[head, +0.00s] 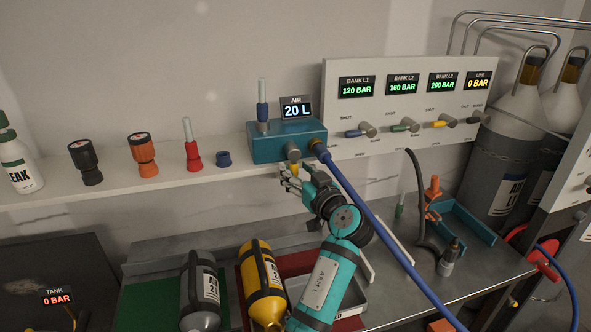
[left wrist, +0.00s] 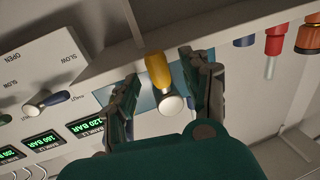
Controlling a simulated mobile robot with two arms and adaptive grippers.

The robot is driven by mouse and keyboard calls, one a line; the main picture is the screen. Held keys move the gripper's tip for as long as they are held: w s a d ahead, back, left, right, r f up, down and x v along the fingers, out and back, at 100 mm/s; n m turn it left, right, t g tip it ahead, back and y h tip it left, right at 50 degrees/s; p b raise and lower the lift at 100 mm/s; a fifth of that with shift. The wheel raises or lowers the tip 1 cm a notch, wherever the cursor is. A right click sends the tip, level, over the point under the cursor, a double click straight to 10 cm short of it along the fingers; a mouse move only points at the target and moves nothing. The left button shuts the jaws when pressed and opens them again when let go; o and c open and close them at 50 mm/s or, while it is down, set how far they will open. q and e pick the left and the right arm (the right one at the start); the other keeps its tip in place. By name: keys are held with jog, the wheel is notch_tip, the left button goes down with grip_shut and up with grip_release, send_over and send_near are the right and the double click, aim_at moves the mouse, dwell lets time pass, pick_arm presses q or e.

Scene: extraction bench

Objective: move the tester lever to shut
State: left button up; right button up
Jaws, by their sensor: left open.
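The teal tester box (head: 270,143) stands on the white shelf in the head view, with an "AIR 20 L" display on top. Its yellow lever (head: 295,166) hangs below a round metal knob on the front. My left gripper (head: 289,179) is just below and in front of the box. In the left wrist view, which is upside down, the yellow lever (left wrist: 157,69) and its knob (left wrist: 172,105) lie between the two open fingers (left wrist: 160,77). I see a gap on each side of the lever. My right gripper is not in view.
A blue hose (head: 372,225) runs from the box's right side, close past my left arm. A white valve panel (head: 400,100) with several small levers stands to the right. Fittings and a spray bottle (head: 20,165) line the shelf to the left. Cylinders (head: 262,282) lie below.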

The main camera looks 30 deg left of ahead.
pick_arm(q)
jog(key=shift+c, duration=0.4)
jog(key=shift+c, duration=1.2)
grip_shut()
